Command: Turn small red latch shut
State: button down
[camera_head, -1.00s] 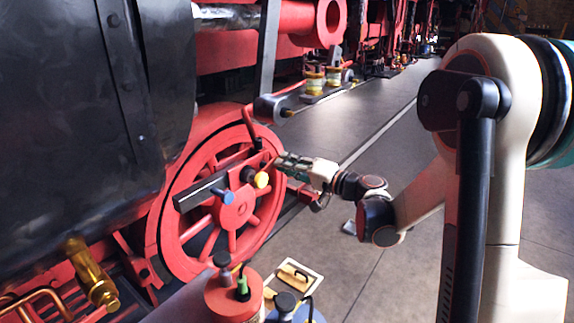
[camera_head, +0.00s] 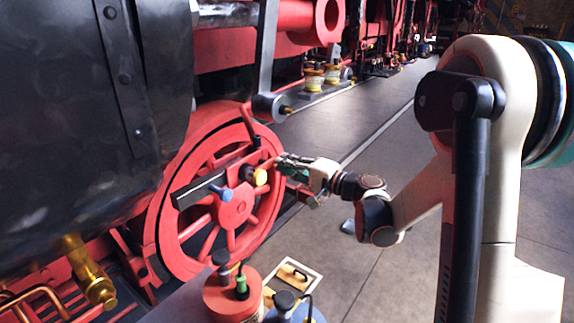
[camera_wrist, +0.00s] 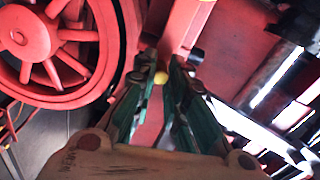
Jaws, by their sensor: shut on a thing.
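My gripper (camera_head: 280,160) reaches in from the right to the front of the red spoked wheel (camera_head: 168,250). Its green fingers close around a thin red piece (camera_head: 267,164), which I take to be the small red latch; most of it is hidden by the fingers. The exact contact and the latch's angle are hard to tell.
Red and blue containers (camera_head: 232,300) stand in front.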

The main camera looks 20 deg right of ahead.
jog(key=shift+f, duration=0.1)
jog(key=c, duration=1.6)
grip_release()
jog(key=shift+o, duration=0.2)
jog(key=v, duration=1.2)
jog(key=shift+a, duration=0.1)
